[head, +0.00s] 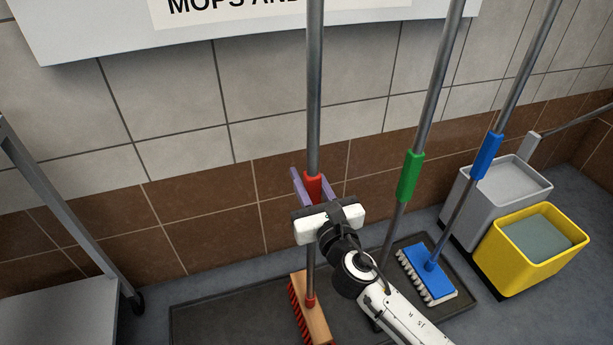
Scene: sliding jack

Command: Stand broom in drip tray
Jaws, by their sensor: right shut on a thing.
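A broom (313,90) has a grey metal pole, a red grip sleeve (313,182) and a wooden head (314,315) with red bristles. Its pole is near upright and runs out of the top of the view. My right gripper (314,187) is shut on the broom at the red sleeve. The dark, shallow drip tray (215,318) lies on the floor along the wall. The broom head appears over the tray; whether it touches the tray I cannot tell. My left gripper is not in view.
A broom with a green sleeve (410,177) and a blue-headed brush (428,275) stand at the tray's right side. My right arm hides the green one's foot. A yellow bucket (512,270) and grey wringer (480,210) stand right. A metal cart (60,315) is left.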

